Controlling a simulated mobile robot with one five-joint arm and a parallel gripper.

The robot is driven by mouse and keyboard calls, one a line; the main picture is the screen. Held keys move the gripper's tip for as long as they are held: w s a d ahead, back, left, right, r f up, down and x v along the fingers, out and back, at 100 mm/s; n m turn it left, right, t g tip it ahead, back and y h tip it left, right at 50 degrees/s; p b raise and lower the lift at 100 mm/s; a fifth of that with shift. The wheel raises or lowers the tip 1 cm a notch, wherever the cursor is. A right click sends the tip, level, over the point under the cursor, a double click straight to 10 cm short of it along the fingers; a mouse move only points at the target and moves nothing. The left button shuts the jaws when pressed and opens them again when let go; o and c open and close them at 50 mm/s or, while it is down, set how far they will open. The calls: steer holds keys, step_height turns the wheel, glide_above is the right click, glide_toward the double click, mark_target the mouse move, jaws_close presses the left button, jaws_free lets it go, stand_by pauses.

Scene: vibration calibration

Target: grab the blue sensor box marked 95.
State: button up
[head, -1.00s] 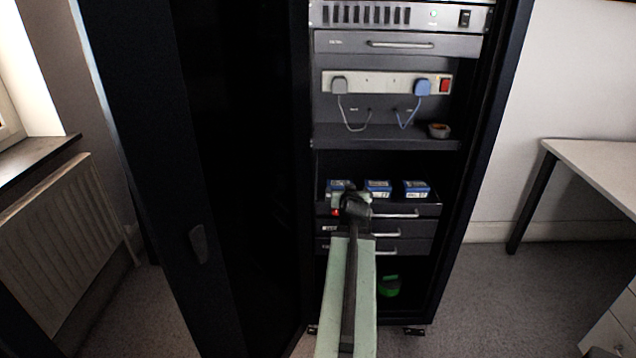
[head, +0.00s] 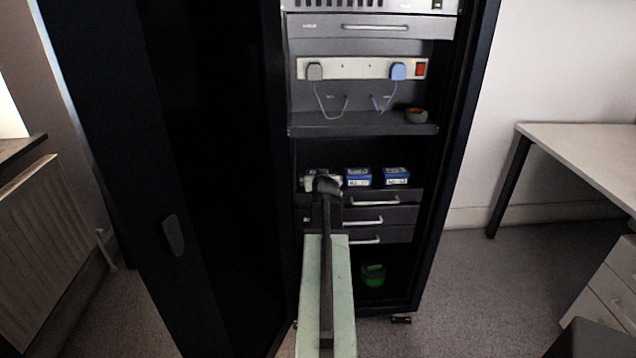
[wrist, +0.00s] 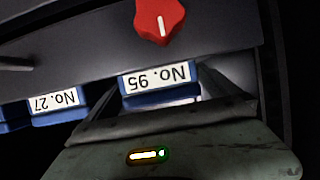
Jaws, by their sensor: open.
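The blue sensor box with the white label "No. 95" (wrist: 158,78) appears upside down at the centre of the wrist view. My gripper is open. I cannot tell if it touches the box.
A box marked "No. 27" (wrist: 56,102) sits beside it, the middle box (head: 358,177) in the head view. A third blue box (head: 396,175) is on the right. A red knob (wrist: 160,20) shows near box 95. A shelf (head: 365,126) is above; the cabinet door (head: 210,180) stands left.

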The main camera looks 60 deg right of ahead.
steer(key=c, duration=1.4)
step_height(320, 180, up, 10)
steer(key=p, duration=1)
steer(key=shift+r, duration=0.2)
steer(key=shift+f, duration=0.1)
